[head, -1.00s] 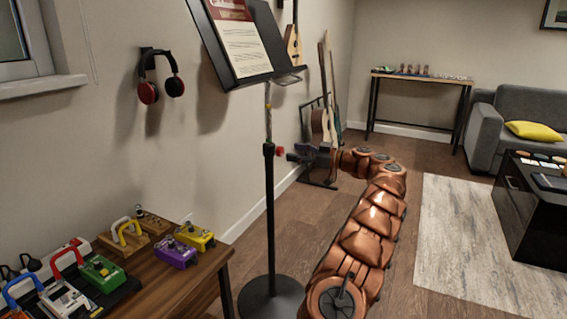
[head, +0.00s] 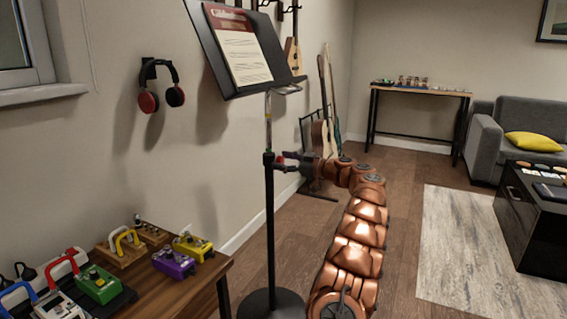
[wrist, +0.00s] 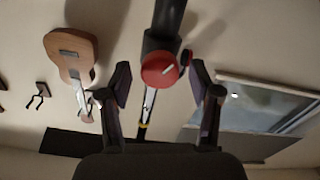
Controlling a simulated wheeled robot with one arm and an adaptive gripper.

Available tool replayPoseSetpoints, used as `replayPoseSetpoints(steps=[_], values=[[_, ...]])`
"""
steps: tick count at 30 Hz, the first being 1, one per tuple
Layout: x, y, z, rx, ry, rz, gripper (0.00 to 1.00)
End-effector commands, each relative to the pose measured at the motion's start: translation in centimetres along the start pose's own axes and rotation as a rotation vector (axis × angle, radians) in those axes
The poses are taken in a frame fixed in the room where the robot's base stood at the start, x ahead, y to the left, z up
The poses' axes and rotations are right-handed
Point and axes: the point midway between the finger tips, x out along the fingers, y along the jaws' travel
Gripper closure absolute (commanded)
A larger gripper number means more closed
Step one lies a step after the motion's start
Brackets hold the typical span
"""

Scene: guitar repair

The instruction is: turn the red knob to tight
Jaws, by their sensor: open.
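The red knob (wrist: 160,69) sits on the black pole of the music stand (head: 269,205). In the wrist view the knob shows a pale line mark on its face, slanting up to the right. My gripper (wrist: 162,82) is open, with one dark finger on each side of the knob and gaps between. In the head view my gripper (head: 282,161) is at the pole at knob height, and the knob (head: 279,159) is mostly hidden by the fingers. The stand is upright with a sheet (head: 238,50) on its desk.
A wooden table (head: 180,285) with several coloured pedals stands at the lower left. Red and black headphones (head: 161,85) hang on the wall. Guitars (head: 326,100) stand behind my gripper. The floor (head: 400,205) right of my arm is clear.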

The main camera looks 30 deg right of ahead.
Motion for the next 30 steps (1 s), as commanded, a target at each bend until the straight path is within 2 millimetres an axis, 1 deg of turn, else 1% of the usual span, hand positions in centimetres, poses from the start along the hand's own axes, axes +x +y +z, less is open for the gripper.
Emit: replayPoseSetpoints(steps=[8,25,30], values=[[0.08,-0.01,0.0,0.0,0.0,0.0,0.37],[0.1,-0.04,0.0,0.0,0.0,-0.001,0.96],[0.1,-0.03,-0.01,0.007,0.0,-0.001,0.97]])
